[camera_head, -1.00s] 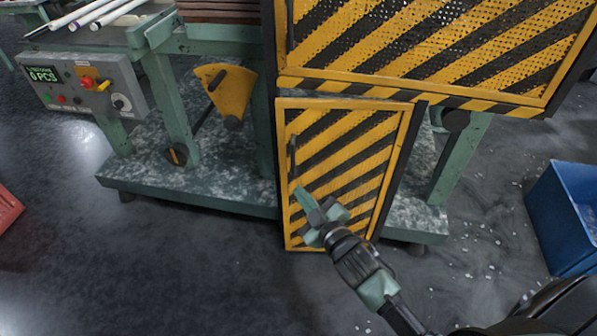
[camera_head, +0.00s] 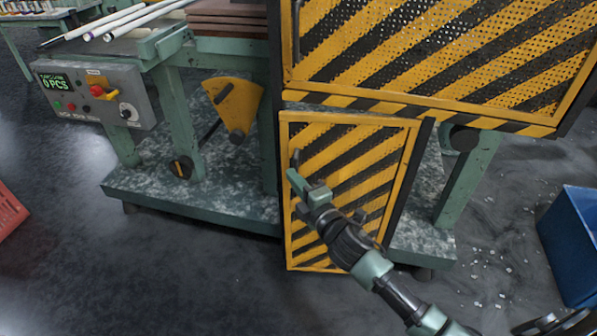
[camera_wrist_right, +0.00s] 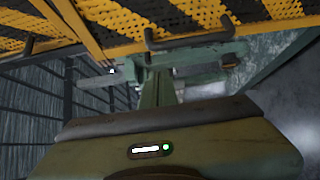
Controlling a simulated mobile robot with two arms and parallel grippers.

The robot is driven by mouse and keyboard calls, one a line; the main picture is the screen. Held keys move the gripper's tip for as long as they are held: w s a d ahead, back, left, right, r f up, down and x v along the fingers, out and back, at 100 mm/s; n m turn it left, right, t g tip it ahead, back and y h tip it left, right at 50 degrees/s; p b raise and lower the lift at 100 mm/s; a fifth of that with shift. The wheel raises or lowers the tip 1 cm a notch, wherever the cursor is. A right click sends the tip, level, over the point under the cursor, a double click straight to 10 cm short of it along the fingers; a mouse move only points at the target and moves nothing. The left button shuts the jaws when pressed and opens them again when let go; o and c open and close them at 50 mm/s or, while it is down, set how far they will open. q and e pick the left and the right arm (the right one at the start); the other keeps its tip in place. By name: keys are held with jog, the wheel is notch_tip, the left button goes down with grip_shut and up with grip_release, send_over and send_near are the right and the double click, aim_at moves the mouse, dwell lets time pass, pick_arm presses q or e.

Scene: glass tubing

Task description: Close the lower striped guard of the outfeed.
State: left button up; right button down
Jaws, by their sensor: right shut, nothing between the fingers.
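The lower striped guard (camera_head: 350,215) is a yellow-framed panel with yellow and black diagonal stripes, below the larger upper guard (camera_head: 430,50). A dark side strip shows along its right edge; I cannot tell how far it stands from its frame. Its black handle (camera_head: 295,158) is near its upper left edge. My right gripper (camera_head: 298,180) is shut and empty in front of the guard's left part, just below the handle. In the right wrist view a dark bar handle (camera_wrist_right: 190,39) lies close ahead of the gripper; contact is unclear. My left gripper is not in view.
A control box (camera_head: 92,93) and a yellow quarter-round plate (camera_head: 232,105) are left of the guard. A blue bin (camera_head: 572,240) stands on the right and a red crate (camera_head: 10,212) at the left edge. The floor before the guard is clear.

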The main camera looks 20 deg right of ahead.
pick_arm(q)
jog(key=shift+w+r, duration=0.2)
pick_arm(e)
jog(key=shift+w+d, duration=0.95)
jog(key=shift+w, duration=0.15)
